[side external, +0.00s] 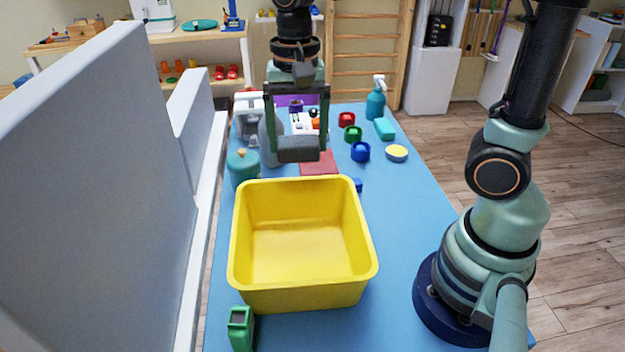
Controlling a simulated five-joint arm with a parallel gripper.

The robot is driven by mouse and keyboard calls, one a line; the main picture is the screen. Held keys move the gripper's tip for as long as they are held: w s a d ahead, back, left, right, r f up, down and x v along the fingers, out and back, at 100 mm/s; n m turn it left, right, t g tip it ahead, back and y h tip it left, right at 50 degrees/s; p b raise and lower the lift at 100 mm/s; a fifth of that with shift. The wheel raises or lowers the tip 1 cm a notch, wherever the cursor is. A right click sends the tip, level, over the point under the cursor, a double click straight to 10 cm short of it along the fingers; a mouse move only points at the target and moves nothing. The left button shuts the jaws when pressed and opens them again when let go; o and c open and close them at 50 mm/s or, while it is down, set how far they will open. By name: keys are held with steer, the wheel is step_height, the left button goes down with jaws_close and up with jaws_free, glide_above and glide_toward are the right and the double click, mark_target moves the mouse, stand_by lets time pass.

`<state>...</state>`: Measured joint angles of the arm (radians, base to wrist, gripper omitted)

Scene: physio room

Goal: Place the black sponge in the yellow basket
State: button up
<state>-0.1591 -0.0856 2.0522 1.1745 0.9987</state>
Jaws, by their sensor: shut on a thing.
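The yellow basket (300,295) stands on the blue table in the front half of the side external view. Its visible inside is empty. My gripper (298,146) points down beyond the basket's far rim. It is shut on the black sponge (298,155), a dark grey block held between its two fingers. The sponge is in the air and shows above the far rim in the picture. How far it is from the rim in depth is hard to tell.
A red flat block (320,163) and a small blue block (358,185) lie behind the basket. A teal jar (242,168) stands at its far left, a green container (240,328) at its front left. Rings, a yellow-topped disc (397,153) and a teal spray bottle (376,98) stand farther back.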

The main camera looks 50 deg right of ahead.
mark_target(299, 238)
steer(key=shift+s+a, duration=0.1)
steer(key=shift+a, duration=0.4)
steer(key=shift+a+f+n, duration=0.15)
steer(key=shift+f+n, duration=0.15)
steer(key=shift+f, duration=0.1)
step_height(299, 238, down, 19)
steer(key=shift+f, duration=0.1)
steer(key=shift+f, duration=0.1)
steer(key=o, duration=1.1)
